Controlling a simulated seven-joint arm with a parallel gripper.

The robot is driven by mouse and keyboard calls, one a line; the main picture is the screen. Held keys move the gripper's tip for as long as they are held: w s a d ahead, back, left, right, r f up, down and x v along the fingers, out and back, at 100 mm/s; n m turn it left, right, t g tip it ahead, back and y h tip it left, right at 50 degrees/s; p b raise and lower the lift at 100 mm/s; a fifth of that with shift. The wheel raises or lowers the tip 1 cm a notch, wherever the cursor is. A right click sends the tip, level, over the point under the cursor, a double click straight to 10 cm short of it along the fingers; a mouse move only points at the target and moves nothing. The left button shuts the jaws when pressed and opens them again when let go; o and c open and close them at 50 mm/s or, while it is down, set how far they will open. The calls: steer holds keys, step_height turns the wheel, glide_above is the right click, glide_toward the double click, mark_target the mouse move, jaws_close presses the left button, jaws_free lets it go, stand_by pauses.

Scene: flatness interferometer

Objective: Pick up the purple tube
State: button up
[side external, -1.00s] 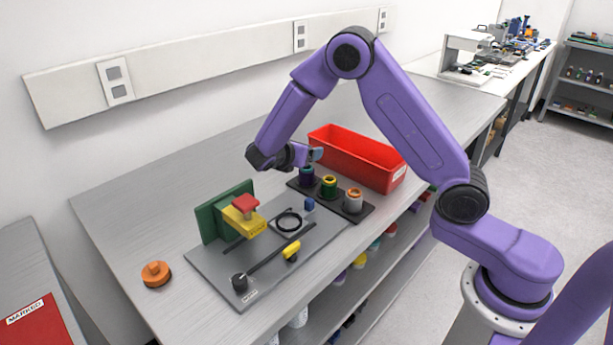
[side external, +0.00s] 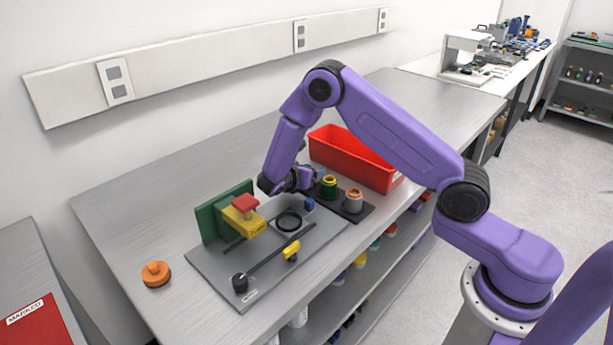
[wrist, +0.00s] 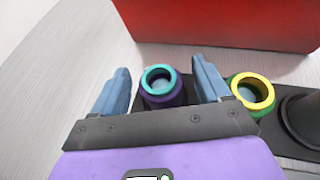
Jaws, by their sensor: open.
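The purple tube (wrist: 163,97) has a teal rim and stands upright at the left end of a dark rack in the wrist view. In the side view my arm hides it. My gripper (wrist: 163,82) is open, with one blue finger on each side of the tube in the wrist view. Gaps show between the fingers and the tube, and I cannot tell how far down the fingers reach. In the side view my gripper (side external: 308,178) is low at the rack's left end.
A green tube with a yellow rim (side external: 329,186) and a grey tube with an orange rim (side external: 353,200) stand in the rack (side external: 364,214). A red bin (side external: 352,163) is close behind. A grey plate (side external: 215,262) with the instrument lies to the left.

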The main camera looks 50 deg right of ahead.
steer(key=shift+x, duration=0.9)
steer(key=c, duration=1.1)
steer(key=shift+o, duration=0.2)
